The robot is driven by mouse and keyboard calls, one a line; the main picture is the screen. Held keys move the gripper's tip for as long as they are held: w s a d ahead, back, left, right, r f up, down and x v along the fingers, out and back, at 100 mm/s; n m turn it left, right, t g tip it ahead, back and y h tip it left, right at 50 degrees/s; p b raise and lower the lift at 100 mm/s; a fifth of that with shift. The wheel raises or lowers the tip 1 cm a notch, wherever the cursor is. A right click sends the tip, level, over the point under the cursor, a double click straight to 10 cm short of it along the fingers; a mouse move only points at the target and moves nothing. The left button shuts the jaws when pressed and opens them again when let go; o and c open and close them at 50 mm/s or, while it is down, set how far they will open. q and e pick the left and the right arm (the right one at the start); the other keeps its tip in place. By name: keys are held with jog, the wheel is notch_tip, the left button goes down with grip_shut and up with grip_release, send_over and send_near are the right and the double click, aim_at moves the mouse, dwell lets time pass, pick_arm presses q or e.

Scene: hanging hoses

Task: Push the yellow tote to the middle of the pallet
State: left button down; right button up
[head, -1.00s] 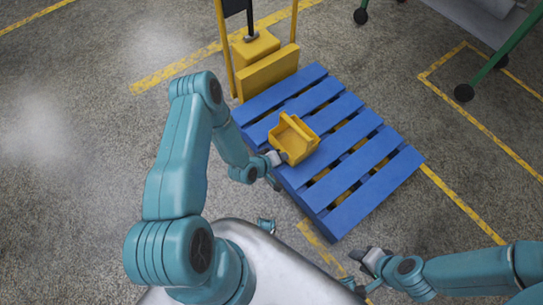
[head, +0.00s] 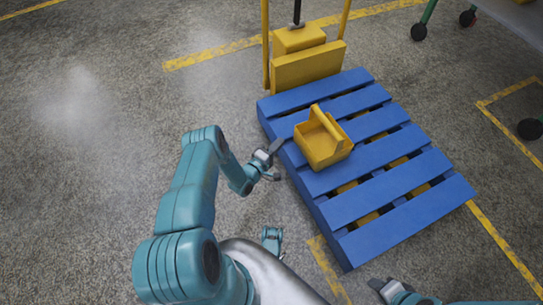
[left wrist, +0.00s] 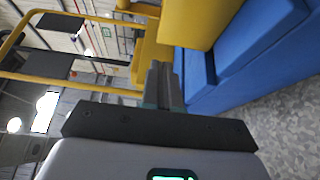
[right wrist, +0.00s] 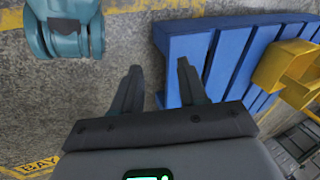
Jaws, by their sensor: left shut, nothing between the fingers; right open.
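The yellow tote (head: 318,150), an open box with a raised handle, sits upright on the blue pallet (head: 395,187). It is near the pallet's left edge, towards the yellow truck end. My left gripper (head: 277,161) is beside the pallet's left edge, just left of the tote, with a small gap between them. In the left wrist view its fingers (left wrist: 161,84) are together and empty, with the tote (left wrist: 203,18) at the upper right. My right gripper (right wrist: 157,82) is open and empty near the pallet's near corner; the tote (right wrist: 284,72) shows at right there.
A yellow pallet truck (head: 305,66) with upright posts stands at the pallet's far end. Wheeled frames with black castors (head: 530,129) stand at the right. Yellow lines mark the floor, and the floor left of the pallet is clear.

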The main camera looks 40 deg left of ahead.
pick_arm(q)
jog(key=w, duration=0.1)
jog(key=w+d+b, duration=0.1)
jog(key=w, duration=0.2)
jog(key=shift+w+d+f, duration=0.15)
jog(key=shift+d, duration=0.1)
jog(key=shift+w+d+b, duration=0.4)
jog(key=shift+w+d, duration=0.1)
jog(key=shift+w, duration=0.1)
pick_arm(e)
jog(key=shift+w+f+t, duration=0.15)
jog(key=shift+w+f, duration=0.3)
jog(key=shift+f, duration=0.15)
jog(key=shift+w+f+t, duration=0.15)
jog(key=shift+w+f, duration=0.25)
jog(key=shift+f, duration=0.2)
pick_arm(q)
jog(key=shift+d, duration=0.1)
